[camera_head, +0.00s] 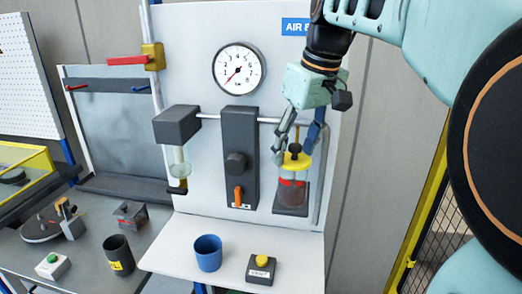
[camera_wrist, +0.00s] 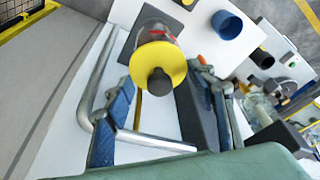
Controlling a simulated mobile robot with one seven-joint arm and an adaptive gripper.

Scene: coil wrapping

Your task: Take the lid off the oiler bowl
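The oiler bowl (camera_head: 292,192) is a clear bowl with a red band and dark reddish contents, upright on the panel's right side. Its yellow lid (camera_head: 293,165) with a black knob (camera_head: 295,149) sits on top. In the wrist view the yellow lid (camera_wrist: 145,62) and black knob (camera_wrist: 159,82) face me, and part of the bowl (camera_wrist: 156,30) shows behind. My gripper (camera_head: 294,150) is above the lid with one finger on each side of it. In the wrist view my gripper (camera_wrist: 162,72) looks open, fingertips near the lid's edges; contact cannot be told.
A grey rail (camera_head: 260,119) runs across the panel close to my fingers. A dark regulator block (camera_head: 238,140) with an orange handle stands left of the bowl. A blue cup (camera_head: 208,253) and a yellow-button box (camera_head: 261,268) stand on the white shelf (camera_head: 165,255) below.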

